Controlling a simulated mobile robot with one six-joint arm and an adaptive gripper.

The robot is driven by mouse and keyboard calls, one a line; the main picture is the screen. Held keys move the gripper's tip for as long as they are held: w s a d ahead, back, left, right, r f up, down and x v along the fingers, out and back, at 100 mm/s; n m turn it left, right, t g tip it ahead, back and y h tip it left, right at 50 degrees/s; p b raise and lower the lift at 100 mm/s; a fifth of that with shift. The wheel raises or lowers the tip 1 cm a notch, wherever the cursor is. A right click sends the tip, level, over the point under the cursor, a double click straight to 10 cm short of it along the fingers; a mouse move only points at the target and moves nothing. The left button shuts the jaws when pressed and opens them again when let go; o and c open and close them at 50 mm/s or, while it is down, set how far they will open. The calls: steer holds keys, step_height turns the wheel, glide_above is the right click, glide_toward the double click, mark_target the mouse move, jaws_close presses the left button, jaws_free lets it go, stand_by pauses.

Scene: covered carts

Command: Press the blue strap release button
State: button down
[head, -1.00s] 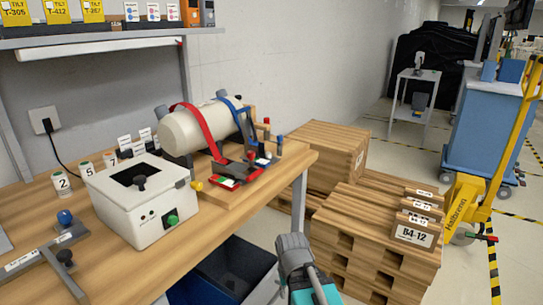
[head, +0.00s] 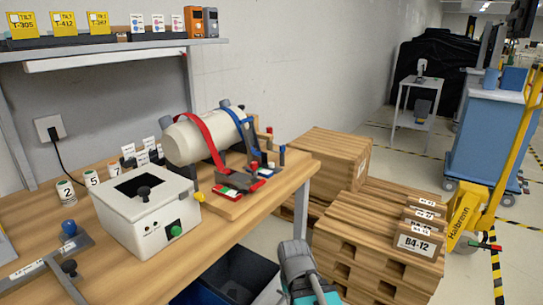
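A cream cylinder (head: 196,139) lies on a raised wooden board at the right end of the workbench. A blue strap (head: 243,127) goes over its right end and a red strap (head: 209,138) over its middle. At the strap feet sit a red buckle block (head: 229,193) and a blue buckle block (head: 262,169), both with small coloured parts. Which small part is the blue release button is too small to tell. A grey and teal part of my arm shows at the bottom centre, in front of the bench and below the buckles. My gripper's fingers do not show.
A white box (head: 146,212) with a green knob stands left of the cylinder. A dark blue bin (head: 235,275) is under the bench. A shelf (head: 110,50) hangs above.

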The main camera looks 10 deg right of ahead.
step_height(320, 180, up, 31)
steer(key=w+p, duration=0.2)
steer(key=p, duration=2.8)
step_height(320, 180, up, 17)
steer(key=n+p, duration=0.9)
steer(key=p, duration=0.9)
glide_above(271, 163)
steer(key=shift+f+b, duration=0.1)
steer(key=shift+b, duration=0.35)
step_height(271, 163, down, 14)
steer(key=b, duration=1.3)
steer(key=shift+b, duration=0.3)
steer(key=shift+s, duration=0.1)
